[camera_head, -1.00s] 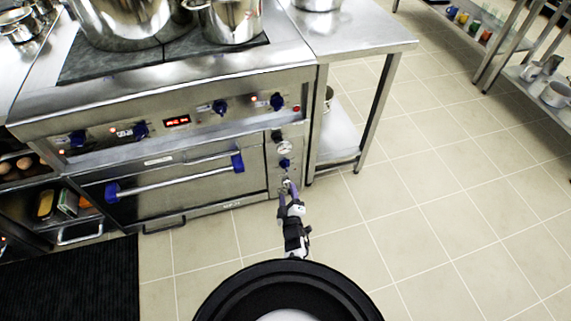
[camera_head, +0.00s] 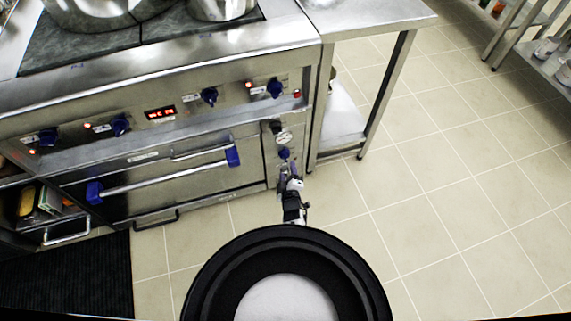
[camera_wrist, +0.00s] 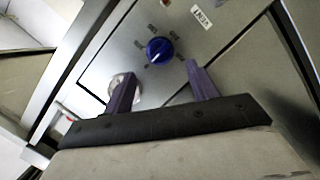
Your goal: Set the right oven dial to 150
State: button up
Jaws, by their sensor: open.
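A blue dial (camera_head: 284,153) sits on the narrow steel panel to the right of the oven door. My gripper (camera_head: 289,167) is just below the dial in the head view. In the wrist view its two purple fingers (camera_wrist: 161,70) are open and empty, with the dial beyond and between their tips, seemingly apart from them.
A row of blue knobs and a red display (camera_head: 160,113) runs along the upper front. The oven door (camera_head: 170,182) is shut, with a long handle. A steel side table (camera_head: 370,22) stands at right. The tiled floor (camera_head: 430,190) is clear.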

jog(key=b+x, duration=0.3)
jog(key=x, duration=0.3)
jog(key=shift+w+b, duration=0.3)
jog(key=shift+w, duration=0.15)
jog(key=shift+a, duration=0.1)
jog(key=c, duration=1)
